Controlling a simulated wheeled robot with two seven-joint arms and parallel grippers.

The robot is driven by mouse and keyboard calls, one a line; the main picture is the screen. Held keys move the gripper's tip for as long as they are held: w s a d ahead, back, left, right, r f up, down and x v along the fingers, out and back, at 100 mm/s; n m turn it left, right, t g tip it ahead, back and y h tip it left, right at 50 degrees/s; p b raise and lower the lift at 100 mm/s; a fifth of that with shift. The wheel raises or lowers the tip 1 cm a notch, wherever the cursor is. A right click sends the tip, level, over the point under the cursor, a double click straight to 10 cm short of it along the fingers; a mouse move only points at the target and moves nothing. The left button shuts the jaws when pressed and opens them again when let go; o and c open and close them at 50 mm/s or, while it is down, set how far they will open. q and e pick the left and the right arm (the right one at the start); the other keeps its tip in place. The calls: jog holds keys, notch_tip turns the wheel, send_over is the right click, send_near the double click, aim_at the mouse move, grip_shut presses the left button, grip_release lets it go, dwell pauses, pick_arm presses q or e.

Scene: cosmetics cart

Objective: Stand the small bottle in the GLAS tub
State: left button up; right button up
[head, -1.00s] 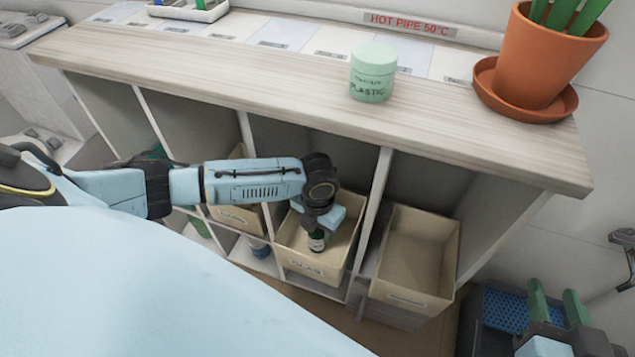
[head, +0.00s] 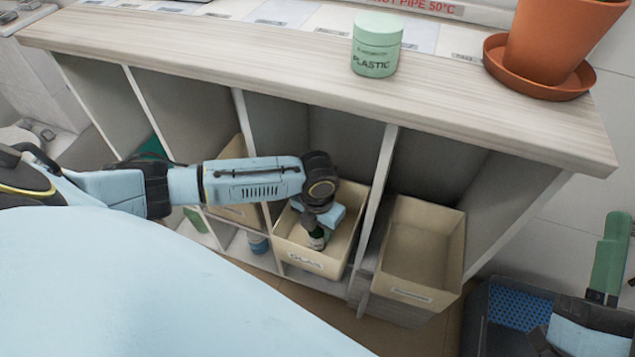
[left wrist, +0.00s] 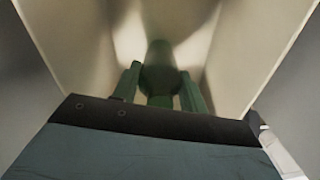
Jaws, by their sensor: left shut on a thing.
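My left gripper (head: 318,229) reaches down into this tub and is shut on the bottle. In the left wrist view the bottle (left wrist: 160,65) sits between the green fingers (left wrist: 160,88), with the tub walls (left wrist: 65,45) on both sides. Whether its base touches the tub floor is hidden. My right gripper (head: 610,255) is at the right edge, away from the tubs; its finger gap is unclear.
An empty beige tub (head: 425,250) stands right of the GLAS tub, past a divider (head: 375,205). Another tub (head: 238,213) is on the left, partly behind my arm. The countertop (head: 300,65) overhangs the compartments, with a green PLASTIC jar (head: 376,45) and a potted plant (head: 560,45).

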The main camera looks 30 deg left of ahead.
pick_arm(q)
jog(key=shift+f, duration=0.15)
jog(key=o, duration=1)
